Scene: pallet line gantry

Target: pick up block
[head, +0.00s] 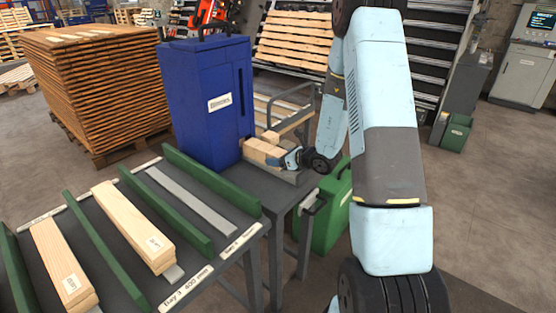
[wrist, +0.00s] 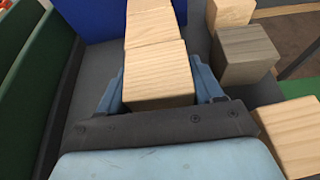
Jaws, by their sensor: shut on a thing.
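A pale wooden block (wrist: 158,72) sits between the two blue fingers of my gripper (wrist: 160,82) in the wrist view, and the fingers are shut on it. More pale wood (wrist: 150,27) lies in line directly beyond it, touching or nearly touching. In the head view my gripper (head: 290,158) is low at the right end of the pale blocks (head: 262,150), beside the blue cabinet. I cannot tell whether the held block is clear of the surface. The gripper partly hides its near end.
The blue cabinet (head: 207,100) stands close behind the blocks. A grey block (wrist: 245,55), another wooden block (wrist: 230,12) and one at lower right (wrist: 292,130) are near my gripper's right side. Green dividers (head: 210,185) and long boards (head: 133,228) occupy the front table.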

